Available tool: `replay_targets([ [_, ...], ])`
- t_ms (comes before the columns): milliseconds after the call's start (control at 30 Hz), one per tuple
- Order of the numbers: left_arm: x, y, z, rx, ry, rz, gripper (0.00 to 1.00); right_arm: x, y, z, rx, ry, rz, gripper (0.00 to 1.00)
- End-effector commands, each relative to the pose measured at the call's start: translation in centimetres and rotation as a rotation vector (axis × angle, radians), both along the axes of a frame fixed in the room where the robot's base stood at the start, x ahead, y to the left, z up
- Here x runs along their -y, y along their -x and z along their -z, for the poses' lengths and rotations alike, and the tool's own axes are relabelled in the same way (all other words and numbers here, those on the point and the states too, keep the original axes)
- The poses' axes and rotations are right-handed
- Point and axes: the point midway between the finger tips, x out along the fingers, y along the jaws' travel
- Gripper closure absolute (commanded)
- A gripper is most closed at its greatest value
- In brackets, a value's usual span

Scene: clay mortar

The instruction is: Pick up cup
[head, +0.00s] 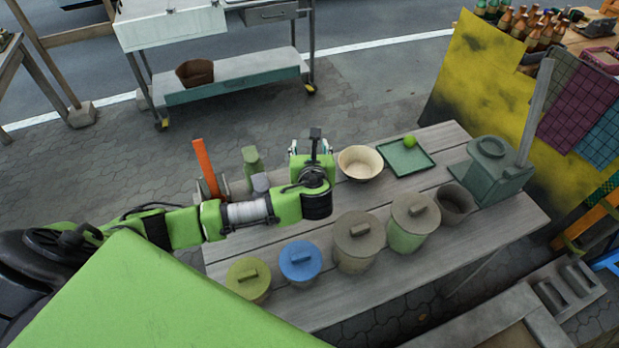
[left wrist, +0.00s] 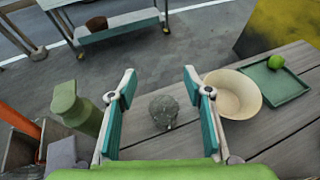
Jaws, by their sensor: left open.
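In the left wrist view a small grey-green rounded object (left wrist: 163,111), perhaps the cup, sits on the wooden table between my fingers, apart from both. In the head view it is hidden behind my left gripper (head: 312,150). The left gripper is open and empty, its teal-padded fingers spread (left wrist: 160,82) on either side of that object. A dark open cup-like pot (head: 455,203) stands at the right of the table, well away from the gripper. My right gripper is out of view.
A cream bowl (head: 360,163) stands close right of the gripper, then a green tray (head: 392,170) with a green fruit (head: 410,141). A green bottle (head: 252,166) stands left. Lidded jars (head: 355,245) line the front edge. A grey-green box (head: 493,187) stands far right.

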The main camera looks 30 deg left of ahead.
Motion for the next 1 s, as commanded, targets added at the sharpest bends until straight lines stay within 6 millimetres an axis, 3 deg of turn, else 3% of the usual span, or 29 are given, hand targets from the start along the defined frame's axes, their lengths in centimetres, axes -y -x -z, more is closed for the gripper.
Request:
replay_targets([
  [33,0.1,0.0,1.1,0.0,0.0,0.001,0.54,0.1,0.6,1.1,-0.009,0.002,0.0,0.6],
  [233,0.1,0.0,2.6,0.001,0.001,0.001,0.54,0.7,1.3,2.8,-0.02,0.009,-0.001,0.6],
  [433,0.1,0.0,4.3,-0.002,0.002,0.001,0.54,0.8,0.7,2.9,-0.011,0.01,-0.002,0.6],
  [767,0.1,0.1,10.9,-0.002,0.0,0.0,0.54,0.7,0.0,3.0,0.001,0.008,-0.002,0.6],
  [1000,-0.7,-1.4,11.5,0.001,0.001,0.001,0.54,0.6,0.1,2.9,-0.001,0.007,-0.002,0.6],
])
